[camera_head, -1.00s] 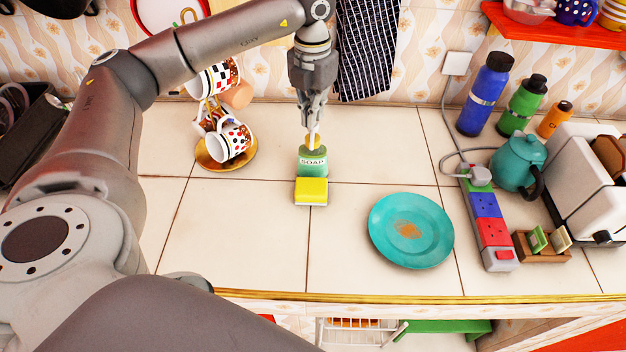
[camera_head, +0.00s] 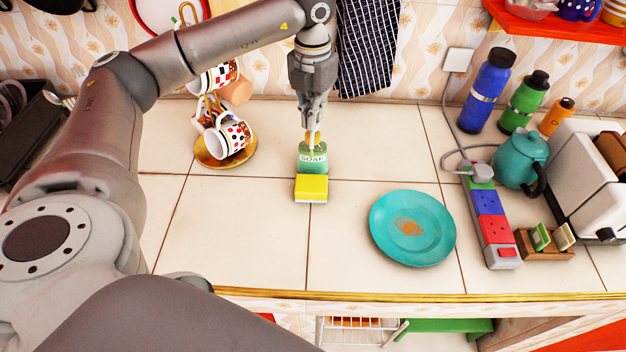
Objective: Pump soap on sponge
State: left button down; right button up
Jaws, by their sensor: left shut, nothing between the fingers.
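A green soap bottle (camera_head: 313,159) labelled SOAP stands upright on the tiled counter. A yellow sponge (camera_head: 311,187) lies directly in front of it, close against its base as seen from here. My left gripper (camera_head: 313,134) points down over the bottle's pump top, its fingers shut with nothing between them. The fingertips look in contact with the pump, and they hide most of it. I cannot see whether any soap is on the sponge. My right gripper is not in view.
A teal plate (camera_head: 388,240) with a brown stain lies right of the sponge. A mug stand with mugs (camera_head: 233,136) is at the left. A power strip (camera_head: 492,228), teapot (camera_head: 520,160) and bottles (camera_head: 487,90) fill the right. The front counter is clear.

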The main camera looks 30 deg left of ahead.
pick_arm(q)
jog(key=shift+r+p, duration=1)
jog(key=shift+r, duration=0.4)
jog(key=shift+r, duration=0.1)
notch_tip(320, 180, up, 5)
jog(key=p, duration=0.3)
dwell(0.4)
